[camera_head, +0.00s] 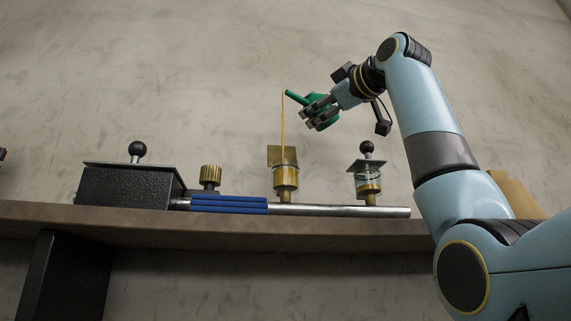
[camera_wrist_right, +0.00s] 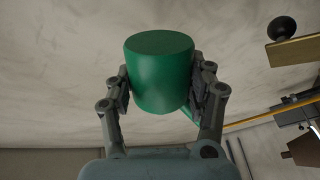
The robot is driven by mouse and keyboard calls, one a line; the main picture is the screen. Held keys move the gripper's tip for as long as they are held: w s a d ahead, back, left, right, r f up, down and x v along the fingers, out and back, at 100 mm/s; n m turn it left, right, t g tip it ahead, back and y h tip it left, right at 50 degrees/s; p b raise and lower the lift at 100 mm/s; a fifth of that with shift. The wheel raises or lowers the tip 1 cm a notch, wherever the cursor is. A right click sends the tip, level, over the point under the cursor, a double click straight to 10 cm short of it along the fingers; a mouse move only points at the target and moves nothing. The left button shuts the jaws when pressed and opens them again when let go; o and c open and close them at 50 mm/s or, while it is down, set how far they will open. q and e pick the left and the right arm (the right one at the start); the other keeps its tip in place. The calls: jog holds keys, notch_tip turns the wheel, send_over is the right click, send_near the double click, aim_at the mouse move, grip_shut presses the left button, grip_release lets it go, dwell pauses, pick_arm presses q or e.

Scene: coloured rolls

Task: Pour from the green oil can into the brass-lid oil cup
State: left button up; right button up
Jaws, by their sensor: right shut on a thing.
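The green oil can (camera_head: 325,117) is in my right gripper (camera_head: 317,113), held tilted in the air above the shelf. Its spout points up and left. In the right wrist view the green can (camera_wrist_right: 160,75) sits between both fingers of my right gripper (camera_wrist_right: 163,88). A thin amber stream (camera_head: 283,125) falls from the spout tip to the brass-lid oil cup (camera_head: 286,179). The cup is glass and brass, and its square brass lid (camera_head: 274,154) stands raised at its rim. Amber liquid shows in the cup. My left gripper is not in view.
A second glass cup (camera_head: 369,183) with a dark lid and black knob stands to the right. A metal rod (camera_head: 340,211), blue rods (camera_head: 229,204), a knurled brass cap (camera_head: 210,176) and a black box (camera_head: 128,187) line the shelf (camera_head: 250,229). The air above is clear.

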dwell(0.6)
jog(key=shift+w+d+r+m+h, duration=0.1)
jog(key=shift+r+m+h, duration=0.1)
jog(key=shift+m, duration=0.4)
jog(key=shift+d+r+m+h, duration=0.1)
jog(key=shift+r+m, duration=0.05)
jog(key=shift+m, duration=0.45)
jog(key=shift+w+d+m, duration=0.25)
jog(key=shift+d+m, duration=0.1)
jog(key=shift+m, duration=0.65)
jog(key=shift+w+d+r+m+h, duration=0.3)
jog(key=shift+d+r+m+h, duration=0.3)
jog(key=shift+m, duration=0.3)
jog(key=shift+w+d+f+m+g, duration=0.15)
jog(key=shift+f+m+g, duration=0.25)
jog(key=shift+f+m, duration=0.6)
jog(key=shift+w+d+f+m, duration=0.15)
jog(key=shift+w+d+m, duration=0.15)
jog(key=shift+m, duration=0.6)
